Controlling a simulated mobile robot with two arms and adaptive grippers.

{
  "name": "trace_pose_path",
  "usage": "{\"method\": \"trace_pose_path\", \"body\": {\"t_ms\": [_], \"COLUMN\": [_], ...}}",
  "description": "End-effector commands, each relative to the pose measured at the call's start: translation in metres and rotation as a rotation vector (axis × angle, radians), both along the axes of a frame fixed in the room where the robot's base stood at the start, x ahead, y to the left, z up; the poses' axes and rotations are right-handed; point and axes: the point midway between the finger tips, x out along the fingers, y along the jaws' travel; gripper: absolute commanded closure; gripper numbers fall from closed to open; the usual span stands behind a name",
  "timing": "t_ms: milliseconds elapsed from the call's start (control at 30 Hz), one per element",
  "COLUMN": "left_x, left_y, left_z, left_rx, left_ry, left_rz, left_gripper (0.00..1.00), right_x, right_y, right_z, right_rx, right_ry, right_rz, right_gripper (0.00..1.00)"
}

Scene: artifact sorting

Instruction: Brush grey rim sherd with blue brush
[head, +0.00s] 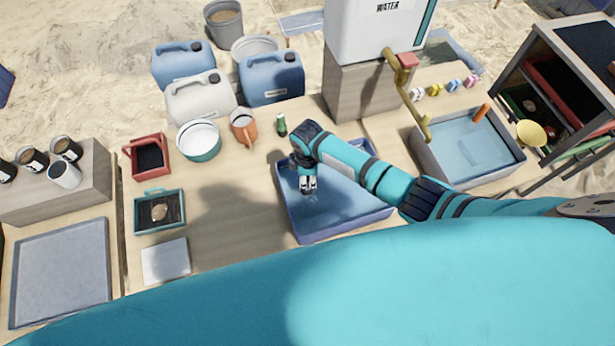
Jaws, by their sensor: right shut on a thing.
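My right gripper (308,185) points down over the blue basin (345,232) of water in the middle of the table. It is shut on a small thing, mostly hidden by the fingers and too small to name. A pale spot shows just below the fingertips, at or in the water. A beige-brown piece (159,212) lies in the dark tray with a green rim (143,226) at the left; I cannot tell whether it is the grey rim sherd. I cannot make out a blue brush. My left gripper is not in view.
A green bottle-like item (281,125) stands behind the basin. A grey basin (470,184) and brass tap (408,100) are at the right. Bare table lies left of the blue basin.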

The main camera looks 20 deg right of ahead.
Motion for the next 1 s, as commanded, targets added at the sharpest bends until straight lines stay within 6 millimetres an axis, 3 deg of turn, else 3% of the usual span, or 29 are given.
{"method": "trace_pose_path", "body": {"t_ms": [133, 800, 1000], "left_x": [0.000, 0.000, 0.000], "left_y": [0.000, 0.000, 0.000], "left_z": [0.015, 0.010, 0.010], "left_rx": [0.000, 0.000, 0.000], "left_ry": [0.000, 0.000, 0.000], "left_rz": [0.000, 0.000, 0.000], "left_gripper": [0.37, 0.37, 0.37], "right_x": [0.000, 0.000, 0.000], "right_y": [0.000, 0.000, 0.000], "right_z": [0.016, 0.065, 0.071], "right_rx": [0.000, 0.001, 0.000], "right_ry": [0.000, -0.001, 0.000], "right_rz": [-0.001, 0.000, 0.000], "right_gripper": [1.00, 1.00, 1.00]}}
